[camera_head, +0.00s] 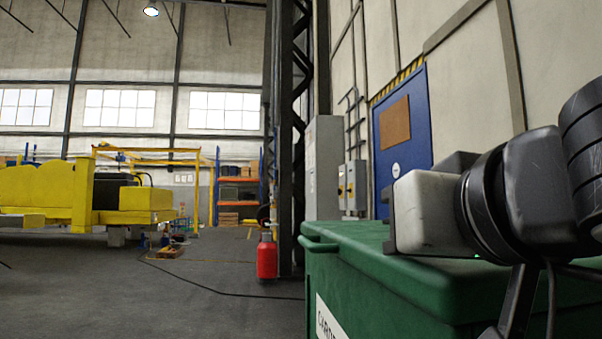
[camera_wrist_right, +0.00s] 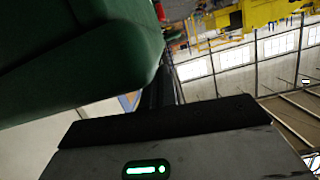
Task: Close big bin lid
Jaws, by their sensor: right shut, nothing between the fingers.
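The big bin (camera_head: 365,295) is green and stands at the lower right in the head view, with a partly cut-off white label on its side. Its green lid (camera_head: 352,236) lies flat across the top and looks down on the bin; its far right part is hidden behind my arm. My right gripper (camera_head: 391,226) is at the lid's top, shut and empty, and I cannot tell if it touches. In the right wrist view a green bin surface (camera_wrist_right: 75,50) fills the upper left, close to the gripper body. My left gripper is not in view.
A dark steel column (camera_head: 290,140) and a red extinguisher (camera_head: 267,258) stand behind the bin to the left. Grey cabinets (camera_head: 325,165) and a blue door (camera_head: 403,125) are at the wall behind. The floor (camera_head: 170,300) to the left is mostly clear, with a cable across it.

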